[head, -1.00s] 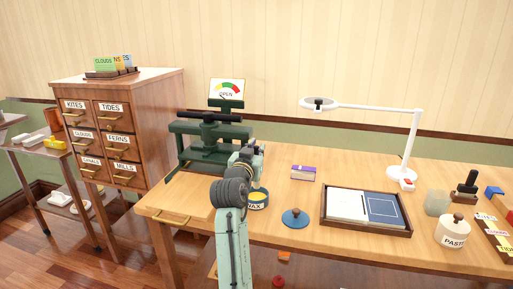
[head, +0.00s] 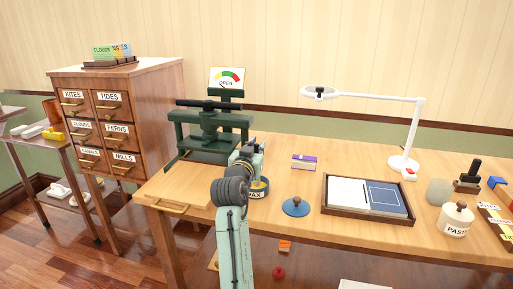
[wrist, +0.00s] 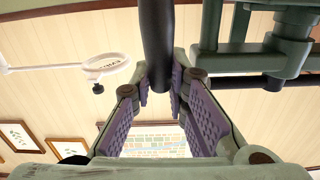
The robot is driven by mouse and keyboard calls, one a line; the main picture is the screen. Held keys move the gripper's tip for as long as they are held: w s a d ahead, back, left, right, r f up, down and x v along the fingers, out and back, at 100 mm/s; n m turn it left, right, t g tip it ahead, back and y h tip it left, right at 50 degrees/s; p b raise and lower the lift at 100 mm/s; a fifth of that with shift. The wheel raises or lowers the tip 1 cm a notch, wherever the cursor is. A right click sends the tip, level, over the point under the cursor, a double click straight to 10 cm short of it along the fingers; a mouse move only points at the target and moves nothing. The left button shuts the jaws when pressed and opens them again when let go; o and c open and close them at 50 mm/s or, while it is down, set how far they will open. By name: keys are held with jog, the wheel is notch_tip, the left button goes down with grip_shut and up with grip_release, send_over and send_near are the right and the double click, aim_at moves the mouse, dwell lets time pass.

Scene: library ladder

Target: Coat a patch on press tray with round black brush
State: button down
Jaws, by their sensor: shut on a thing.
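In the wrist view my gripper (wrist: 160,88) is shut on a round black rod (wrist: 155,35), which looks like the brush handle; its bristle end is out of view. In the head view my gripper (head: 247,160) is in front of the green press (head: 205,128), just behind and left of the wax tin (head: 258,192); the arm hides part of the tin. The brush cannot be made out there. A flat wooden board with a brass handle (head: 182,184), seemingly the press tray, lies in front of the press. I cannot see any coated patch on it.
A blue lid (head: 295,207) and a dark wooden tray (head: 325,205) with a white page and blue panel lie to the right. A drawer cabinet (head: 150,110) stands left.

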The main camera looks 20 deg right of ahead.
jog(key=shift+f+b, duration=0.35)
jog(key=shift+f, duration=0.2)
dwell(0.9)
jog(key=shift+r, duration=0.1)
jog(key=shift+r+p, duration=2.55)
jog(key=shift+r, duration=0.95)
